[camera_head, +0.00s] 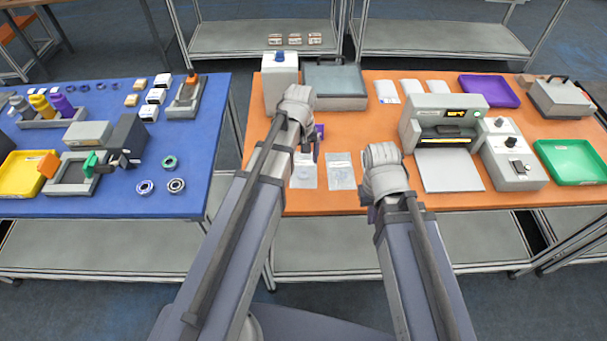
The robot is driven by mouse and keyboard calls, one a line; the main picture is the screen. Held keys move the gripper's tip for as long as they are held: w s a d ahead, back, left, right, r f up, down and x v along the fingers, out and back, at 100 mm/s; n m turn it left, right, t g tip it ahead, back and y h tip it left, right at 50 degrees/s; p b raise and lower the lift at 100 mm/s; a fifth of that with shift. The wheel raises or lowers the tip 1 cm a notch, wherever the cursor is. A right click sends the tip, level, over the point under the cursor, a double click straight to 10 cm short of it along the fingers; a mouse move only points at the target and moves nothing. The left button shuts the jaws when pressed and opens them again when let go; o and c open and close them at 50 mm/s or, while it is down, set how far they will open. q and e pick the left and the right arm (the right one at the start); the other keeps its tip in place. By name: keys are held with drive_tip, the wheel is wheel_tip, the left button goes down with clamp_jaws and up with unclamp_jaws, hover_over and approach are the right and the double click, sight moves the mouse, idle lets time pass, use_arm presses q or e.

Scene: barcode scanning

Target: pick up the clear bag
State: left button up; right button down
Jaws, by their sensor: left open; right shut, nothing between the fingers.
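Two flat clear bags lie on the orange table (380,130). The left clear bag (303,177) is partly under my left gripper, and the right clear bag (342,170) lies between my two arms. My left gripper (312,150) is open and points down over the upper part of the left bag. The picture is too small to tell whether it touches the bag. My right gripper (383,175) is shut and empty, just right of the right bag. Its fingers are mostly hidden behind the wrist.
A grey machine with a lit display (450,115) and a control box (513,155) stand right of my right arm. A white box (281,80) and a grey case (335,85) stand behind my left gripper. A blue table (110,205) is at left.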

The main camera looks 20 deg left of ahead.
sight(303, 172)
use_arm(q)
drive_tip(key=shift+w+d+f+b, duration=0.1)
drive_tip(key=shift+w+f+b, duration=0.1)
drive_tip(key=shift+f+b, duration=1.15)
drive_tip(key=shift+w+d+f+b, duration=0.1)
drive_tip(key=shift+w+f+b, duration=0.05)
drive_tip(key=shift+f+b, duration=1.2)
clamp_jaws()
